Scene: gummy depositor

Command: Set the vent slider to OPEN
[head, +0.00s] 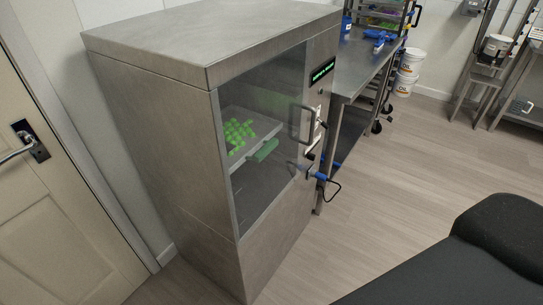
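A tall steel cabinet (165,120) with a dark glass door (265,185) stands in the middle of the head view. A narrow control strip runs down the right of its front, with a lit green display (323,71) at the top. A grey loop handle (302,124) is on the door. A small pale plate (318,126) with dark parts sits just right of the handle. The vent slider is too small to make out for sure, and I cannot tell its setting. Neither of my grippers is in view.
Green gummies (238,133) lie on a tray behind the glass. A blue piece with a black loop (325,176) shows beside the cabinet's right edge. A steel table (362,66) stands behind it, white buckets (407,73) beyond. A door (55,215) is at left.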

